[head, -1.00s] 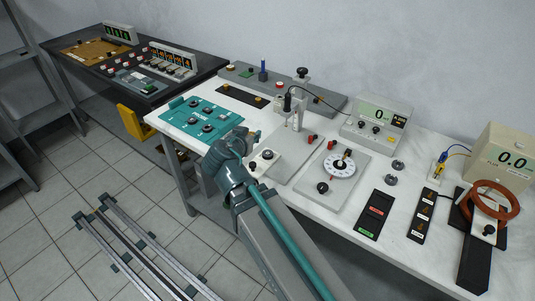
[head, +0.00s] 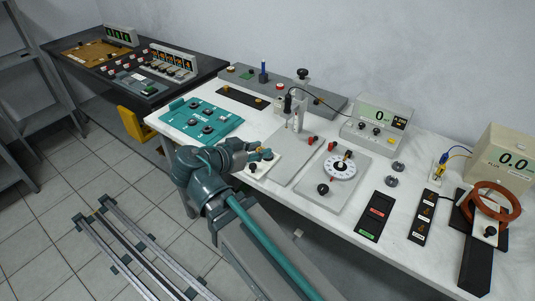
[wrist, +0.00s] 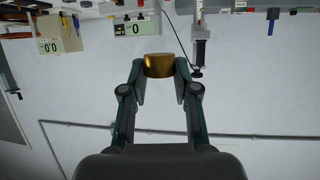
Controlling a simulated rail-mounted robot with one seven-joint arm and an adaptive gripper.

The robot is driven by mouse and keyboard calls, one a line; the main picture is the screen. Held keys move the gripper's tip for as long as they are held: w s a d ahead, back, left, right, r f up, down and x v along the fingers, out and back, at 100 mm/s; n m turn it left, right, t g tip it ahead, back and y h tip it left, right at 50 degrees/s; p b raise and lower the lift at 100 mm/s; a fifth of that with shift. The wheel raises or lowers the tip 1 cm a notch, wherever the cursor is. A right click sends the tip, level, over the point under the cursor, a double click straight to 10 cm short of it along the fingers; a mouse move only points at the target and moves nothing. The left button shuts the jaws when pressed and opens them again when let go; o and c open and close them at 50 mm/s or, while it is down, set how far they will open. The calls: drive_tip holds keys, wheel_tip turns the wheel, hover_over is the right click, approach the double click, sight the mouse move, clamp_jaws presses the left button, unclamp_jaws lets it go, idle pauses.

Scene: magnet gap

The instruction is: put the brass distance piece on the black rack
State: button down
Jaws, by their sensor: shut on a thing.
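My gripper (head: 262,154) is shut on the brass distance piece (wrist: 159,66), a short golden block held between the two fingertips in the wrist view. In the head view the gripper is low over the front of the white bench, by a small pale plate with knobs; the held piece is small there and partly hidden. A long black strip (head: 242,97) with brass-coloured pieces lies at the back left of the bench and looks like the black rack. A second black strip (head: 423,217) with labels stands farther right, so I cannot be certain which is the rack.
A teal panel (head: 201,118) lies left of the gripper. A grey stand with a vertical post (head: 298,115) and a dial plate (head: 338,167) are to the right. A meter (head: 377,122) with a cable stands behind. A copper-coloured coil (head: 491,202) is at far right.

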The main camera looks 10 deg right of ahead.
drive_tip(key=w+d+f+p, duration=0.1)
drive_tip(key=w+f, duration=0.1)
drive_tip(key=w, duration=0.2)
drive_tip(key=w+d+f+p, duration=0.1)
drive_tip(key=w+d+f, duration=0.1)
drive_tip(key=w+f, duration=0.1)
drive_tip(key=w+d+f+p, duration=0.1)
drive_tip(key=w+f, duration=0.2)
drive_tip(key=w, duration=0.1)
drive_tip(key=shift+w+d+f+p, duration=0.1)
drive_tip(key=shift+w+d+p, duration=0.2)
drive_tip(key=shift+w+p, duration=0.1)
drive_tip(key=shift+w+d+f, duration=0.25)
drive_tip(key=shift+w+f, duration=0.3)
drive_tip(key=shift+f, duration=0.2)
drive_tip(key=shift+f+p, duration=0.5)
drive_tip(key=shift+f, duration=0.3)
drive_tip(key=shift+f+b, duration=0.35)
drive_tip(key=shift+f, duration=0.3)
drive_tip(key=shift+f, duration=0.15)
drive_tip(key=c, duration=0.9)
unclamp_jaws()
drive_tip(key=shift+r+p, duration=0.2)
drive_tip(key=shift+p, duration=0.45)
